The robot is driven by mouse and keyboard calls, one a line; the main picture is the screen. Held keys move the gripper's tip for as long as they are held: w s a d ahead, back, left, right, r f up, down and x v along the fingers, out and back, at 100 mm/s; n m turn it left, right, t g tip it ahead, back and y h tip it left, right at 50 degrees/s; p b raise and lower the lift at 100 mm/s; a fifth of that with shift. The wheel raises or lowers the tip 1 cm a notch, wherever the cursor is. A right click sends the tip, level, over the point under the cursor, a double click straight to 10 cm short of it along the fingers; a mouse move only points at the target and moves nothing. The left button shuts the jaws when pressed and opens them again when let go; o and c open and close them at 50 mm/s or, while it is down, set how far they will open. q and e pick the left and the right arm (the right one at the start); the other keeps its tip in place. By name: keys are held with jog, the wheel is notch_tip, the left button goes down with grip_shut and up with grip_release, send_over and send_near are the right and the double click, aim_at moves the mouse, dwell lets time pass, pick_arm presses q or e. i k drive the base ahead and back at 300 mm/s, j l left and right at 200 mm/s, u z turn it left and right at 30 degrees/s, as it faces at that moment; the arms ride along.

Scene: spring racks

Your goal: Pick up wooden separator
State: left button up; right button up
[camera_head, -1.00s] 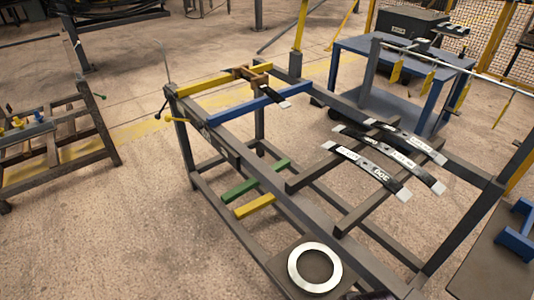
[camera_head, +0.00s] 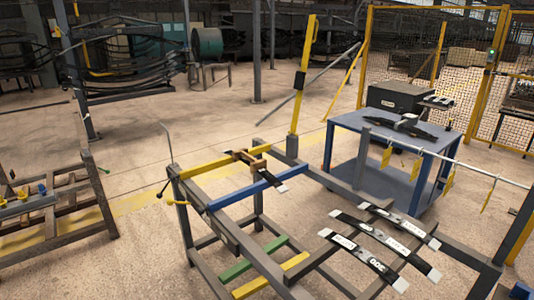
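A small brown wooden piece (camera_head: 258,150), which looks like the wooden separator, sits at the far end of the yellow crossbar (camera_head: 208,168) on the rack. A short dark spring strip (camera_head: 268,179) with a pale end lies beside it and reaches over the blue crossbar (camera_head: 240,191). The separator is small in the view, so its exact shape and contact with the strip are unclear. Neither of my grippers shows.
Several dark leaf springs (camera_head: 374,242) with white ends lie across the rack's right part. A blue table (camera_head: 345,122) carrying a dark box (camera_head: 395,98) stands behind. A yellow post (camera_head: 303,75) rises behind the rack. Another rack (camera_head: 85,205) is at left, with open floor between.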

aim_at(255, 165)
jog(key=i+j, duration=0.2)
jog(key=j, duration=0.2)
jog(key=i+j+z, duration=0.15)
jog(key=j, duration=0.2)
jog(key=i+j, duration=0.2)
jog(key=j, duration=0.2)
jog(key=i+j+z, duration=0.1)
jog(key=j, duration=0.3)
jog(key=i+j+z, duration=0.1)
jog(key=i+j, duration=0.15)
jog(key=j, duration=0.15)
jog(key=i+j, duration=0.15)
jog(key=j, duration=0.3)
jog(key=i+j+z, duration=0.1)
jog(key=j, duration=0.3)
jog(key=i+j+z, duration=0.1)
jog(key=j, duration=0.35)
jog(key=i, duration=0.05)
